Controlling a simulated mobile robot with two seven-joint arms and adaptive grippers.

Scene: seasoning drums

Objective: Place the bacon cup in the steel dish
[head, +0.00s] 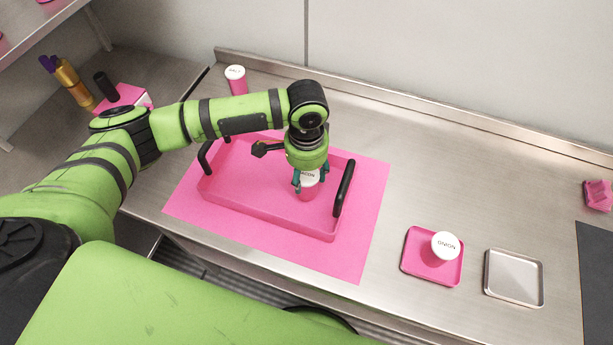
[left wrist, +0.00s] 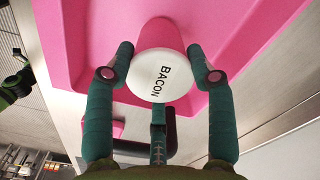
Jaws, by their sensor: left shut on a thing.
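The bacon cup (head: 308,192) is pink with a white lid lettered BACON. It is at the right part of the pink tray with black handles (head: 270,216). My left gripper (head: 310,177) points down over the cup and is shut on it. In the left wrist view the cup (left wrist: 160,42) stands between the fingers, its lid toward the camera. I cannot tell whether its base touches the tray. The steel dish (head: 514,278) is a small square empty tray at the right front of the counter. My right gripper is not in view.
A pink dish (head: 415,271) left of the steel dish holds the onion cup (head: 444,247). Another lidded pink cup (head: 237,80) stands at the back left. A pink mat (head: 371,215) lies under the tray. The counter behind the dishes is clear.

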